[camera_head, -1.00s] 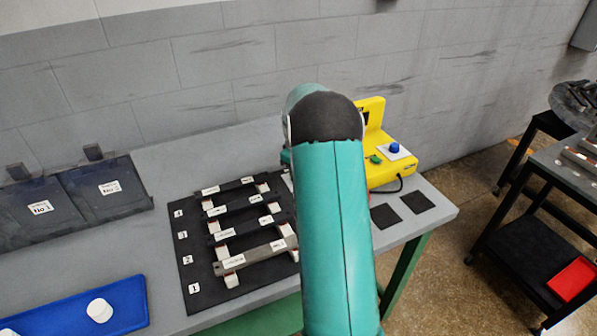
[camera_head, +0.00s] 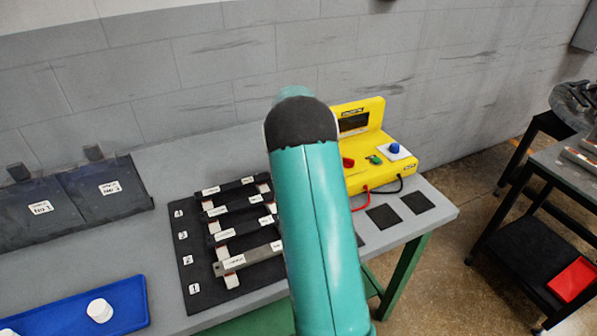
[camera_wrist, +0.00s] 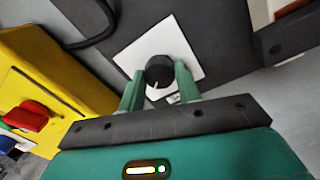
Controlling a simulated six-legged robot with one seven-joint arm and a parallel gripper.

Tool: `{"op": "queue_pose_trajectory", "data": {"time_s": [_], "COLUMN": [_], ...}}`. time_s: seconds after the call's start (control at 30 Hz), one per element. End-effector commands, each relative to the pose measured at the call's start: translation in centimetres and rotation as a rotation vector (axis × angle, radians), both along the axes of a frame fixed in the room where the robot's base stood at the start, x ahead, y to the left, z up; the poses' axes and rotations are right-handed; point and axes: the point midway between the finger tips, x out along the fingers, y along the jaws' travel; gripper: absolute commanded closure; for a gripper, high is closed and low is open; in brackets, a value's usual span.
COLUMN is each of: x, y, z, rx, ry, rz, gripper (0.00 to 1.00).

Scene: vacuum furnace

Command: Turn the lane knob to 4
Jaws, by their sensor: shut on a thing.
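The lane knob (camera_wrist: 160,70) is a round black knob with a light pointer mark, on a white square plate (camera_wrist: 140,47) in the wrist view. My gripper (camera_wrist: 160,83) is shut on it, one green finger on each side. The numbers on the plate cannot be read; some small print near the fingers is partly hidden. In the head view my arm hides the knob and the gripper. The black lane mat (camera_head: 196,265) there bears lane labels 1 to 4 on its left and several labelled bars across it.
A yellow device (camera_head: 362,178) with a screen and red, green and blue controls stands on the right of the table, with red and black cables. Dark square pads (camera_head: 382,217) lie in front of it. A blue tray (camera_head: 125,300) with white pieces is at the front left.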

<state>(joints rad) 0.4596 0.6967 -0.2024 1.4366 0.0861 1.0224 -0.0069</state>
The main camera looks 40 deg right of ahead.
Motion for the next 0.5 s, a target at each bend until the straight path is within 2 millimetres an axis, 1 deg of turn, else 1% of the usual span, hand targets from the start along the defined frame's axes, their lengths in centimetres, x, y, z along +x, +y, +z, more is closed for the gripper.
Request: {"op": "queue_pose_trajectory", "data": {"time_s": [0.2,0.5], "x": [0.05,0.06], "y": [-0.08,-0.09], "z": [0.16,0.17], "rx": [-0.002,-0.002], "ry": [-0.003,-0.002], "rz": [-0.078,-0.107], "gripper": [0.89,0.89]}}
